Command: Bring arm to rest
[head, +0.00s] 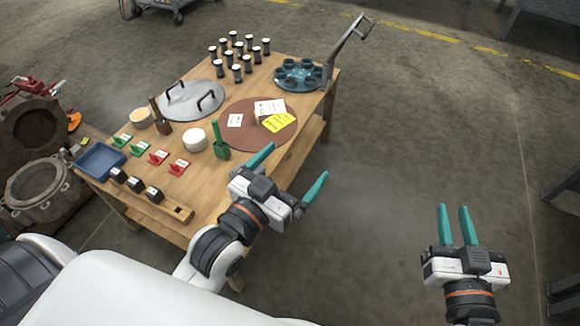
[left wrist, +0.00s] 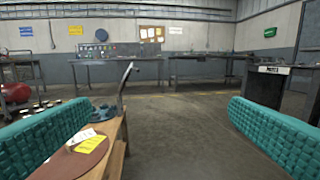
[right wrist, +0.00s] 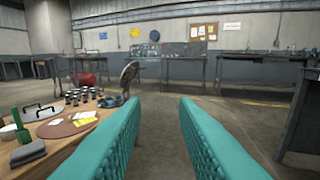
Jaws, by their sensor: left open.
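My left gripper (head: 290,174) is open and empty, held over the near right edge of the wooden table. In the left wrist view its teal fingers (left wrist: 162,118) stand wide apart with nothing between them. My right gripper (head: 454,208) is out over bare floor, to the right of the table. Its teal fingers point away from me, parallel with a narrow gap between them. The right wrist view shows that gap empty between the fingers (right wrist: 160,105). Neither gripper touches anything that I can see.
The wooden table (head: 180,208) carries a brown disc (head: 237,116) with cards, a green-handled tool (head: 220,144), a lidded grey disc (head: 190,101), several dark cylinders and a blue tray (head: 102,160). A lever (head: 346,45) rises at its far corner.

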